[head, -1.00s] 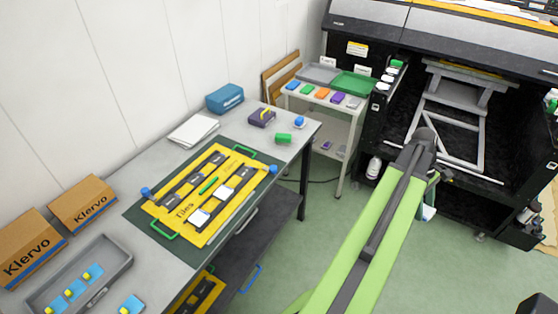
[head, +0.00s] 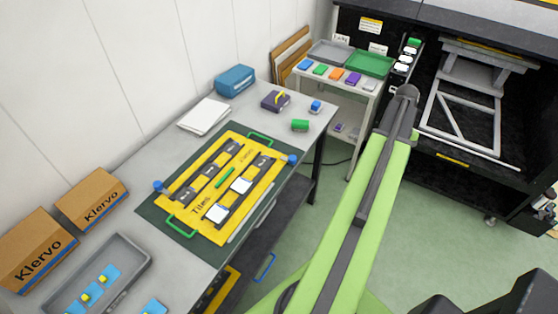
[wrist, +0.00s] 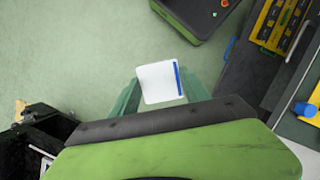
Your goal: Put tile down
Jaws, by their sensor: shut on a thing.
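In the wrist view my gripper (wrist: 159,77) is shut on a white tile (wrist: 158,88) with a blue stripe along its right edge. The teal fingers hold it by its two sides, and green floor shows beyond it. In the head view my gripper and the held tile are hidden behind my green arm. A yellow board (head: 192,222) marked "Tiles" lies on a dark green mat (head: 150,211) on the table. Two white tiles, one nearer (head: 217,213) and one farther (head: 241,186), sit in its right dark strip.
The grey table (head: 103,226) bears cardboard boxes (head: 38,250), a grey tray (head: 130,277), white paper (head: 204,116) and a blue case (head: 235,79). A small cart (head: 347,108) stands by the black machine (head: 452,175). Open floor (head: 450,260) lies right of my arm.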

